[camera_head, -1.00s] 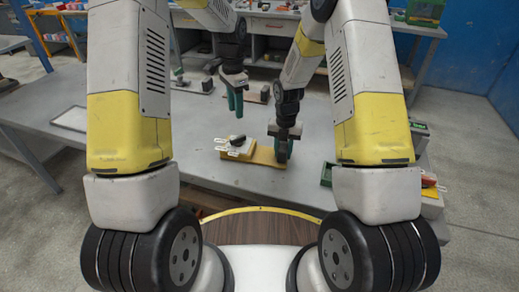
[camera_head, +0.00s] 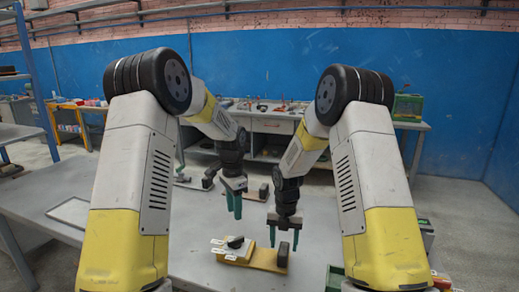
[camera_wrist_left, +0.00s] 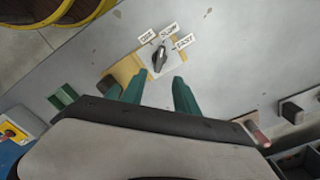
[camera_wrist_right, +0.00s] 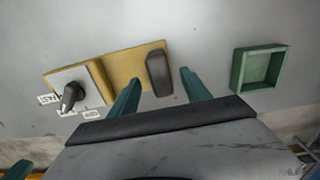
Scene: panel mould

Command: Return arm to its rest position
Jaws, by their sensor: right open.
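My left gripper (camera_head: 234,203) is open and empty above the table, left of my right one; its two green fingers (camera_wrist_left: 158,86) are apart in the left wrist view. My right gripper (camera_head: 285,236) is open above the black block (camera_head: 283,254) at the right end of a yellow wooden board (camera_head: 262,259). In the right wrist view the fingers (camera_wrist_right: 160,90) are apart, with the black block (camera_wrist_right: 159,74) seen between them. At the board's other end is a white plate with a black knob (camera_wrist_right: 71,95) and small labels.
A green open tray (camera_wrist_right: 258,68) lies right of the board. The grey table (camera_head: 200,262) has free room around the board. Further objects stand at its back, with a workbench (camera_head: 265,125) and blue wall behind.

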